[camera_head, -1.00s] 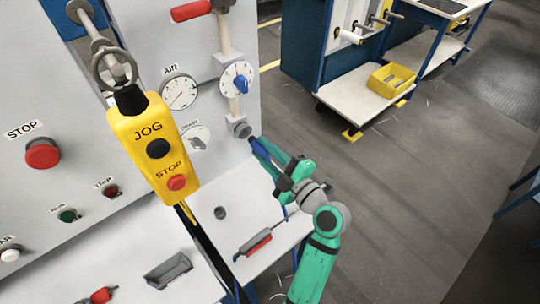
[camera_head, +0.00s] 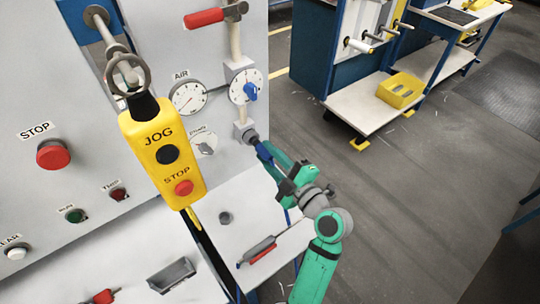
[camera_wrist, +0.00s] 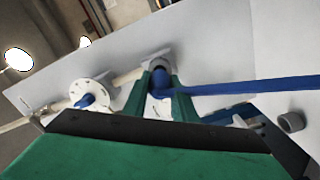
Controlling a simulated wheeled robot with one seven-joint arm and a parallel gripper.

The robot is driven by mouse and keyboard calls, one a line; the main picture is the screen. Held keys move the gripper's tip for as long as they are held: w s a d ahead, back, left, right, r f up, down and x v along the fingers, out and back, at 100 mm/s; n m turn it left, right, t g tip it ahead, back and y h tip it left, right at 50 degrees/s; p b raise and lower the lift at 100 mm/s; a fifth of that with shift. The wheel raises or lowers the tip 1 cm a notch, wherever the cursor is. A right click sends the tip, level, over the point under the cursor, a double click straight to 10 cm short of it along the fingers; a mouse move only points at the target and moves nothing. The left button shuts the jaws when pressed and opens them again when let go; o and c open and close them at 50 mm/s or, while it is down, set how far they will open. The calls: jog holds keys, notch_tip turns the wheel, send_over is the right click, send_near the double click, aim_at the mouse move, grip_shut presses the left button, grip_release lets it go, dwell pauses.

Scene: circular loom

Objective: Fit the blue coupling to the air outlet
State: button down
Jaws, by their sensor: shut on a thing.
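The blue coupling (camera_head: 264,151) is between the green fingers of my gripper (camera_head: 270,154), which is shut on it. In the wrist view the coupling (camera_wrist: 160,78) sits between the two fingertips (camera_wrist: 161,92). The grey air outlet (camera_head: 250,136) is at the foot of the pipe on the panel's right side, below the gauge and blue-handled valve. It also shows in the wrist view (camera_wrist: 158,59), directly beyond the coupling. The coupling's end is at the outlet's mouth and in line with it. I cannot tell whether it is seated. The fingers partly hide it.
A blue hose (camera_wrist: 250,87) runs right from the coupling in the wrist view. A yellow JOG/STOP pendant (camera_head: 162,155) hangs left of the outlet. A red-handled tool (camera_head: 258,250) lies on the ledge below. The floor to the right is open, with a yellow bin (camera_head: 401,90) on a shelf beyond.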

jog(key=shift+w+a, duration=0.2)
jog(key=shift+w, duration=0.1)
jog(key=shift+x, duration=1.05)
dwell(0.3)
jog(key=c, duration=1.4)
grip_release()
jog(key=shift+o, duration=0.2)
jog(key=shift+s, duration=0.1)
jog(key=v, duration=1)
jog(key=shift+s+d, duration=0.25)
jog(key=shift+d, duration=0.05)
